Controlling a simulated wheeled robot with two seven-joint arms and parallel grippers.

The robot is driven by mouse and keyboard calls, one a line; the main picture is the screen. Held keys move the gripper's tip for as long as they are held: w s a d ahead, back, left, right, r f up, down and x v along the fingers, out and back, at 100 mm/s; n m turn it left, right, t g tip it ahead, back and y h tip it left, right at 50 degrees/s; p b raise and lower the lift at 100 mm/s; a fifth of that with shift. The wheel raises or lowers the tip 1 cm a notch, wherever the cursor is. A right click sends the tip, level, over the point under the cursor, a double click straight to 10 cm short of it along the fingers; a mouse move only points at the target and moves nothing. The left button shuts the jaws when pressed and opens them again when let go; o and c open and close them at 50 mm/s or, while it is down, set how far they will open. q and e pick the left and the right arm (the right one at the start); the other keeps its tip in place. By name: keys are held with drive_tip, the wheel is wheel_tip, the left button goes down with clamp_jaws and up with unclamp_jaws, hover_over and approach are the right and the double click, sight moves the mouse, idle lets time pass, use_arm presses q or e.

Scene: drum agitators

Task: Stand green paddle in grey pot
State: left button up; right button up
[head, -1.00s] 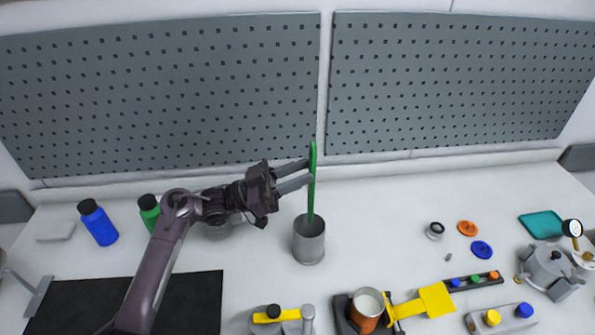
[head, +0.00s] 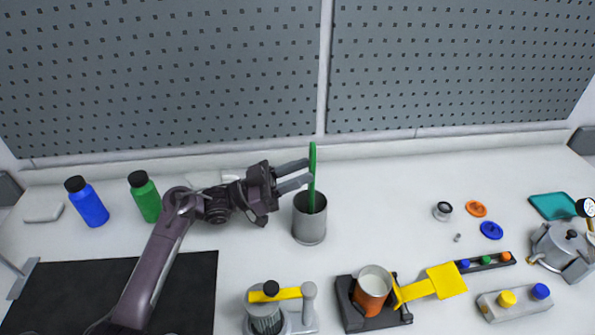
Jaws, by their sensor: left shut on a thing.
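The grey pot (head: 309,228) is an open cylinder standing upright on the white table, near the middle of the head view. The green paddle (head: 312,165) is upright, with its lower end inside the pot's mouth; whether it touches the bottom is hidden by the pot wall. My left gripper (head: 304,174) comes in from the left, above the pot's rim, and is shut on the upper part of the paddle. My right gripper is not in view.
A green bottle (head: 144,197) and a blue bottle (head: 88,202) stand left. In front are a yellow-levered device (head: 266,311), an orange cup (head: 372,290) and a yellow paddle (head: 440,283). A metal kettle (head: 562,251) stands right.

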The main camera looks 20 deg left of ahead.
use_arm(q)
drive_tip(key=shift+f, duration=0.15)
drive_tip(key=o, duration=1.1)
drive_tip(key=shift+f, duration=0.1)
drive_tip(key=b+v, duration=0.3)
drive_tip(key=v, duration=0.4)
drive_tip(key=shift+s+a+f, duration=0.1)
drive_tip(key=shift+s+a, duration=0.05)
drive_tip(key=shift+a, duration=0.2)
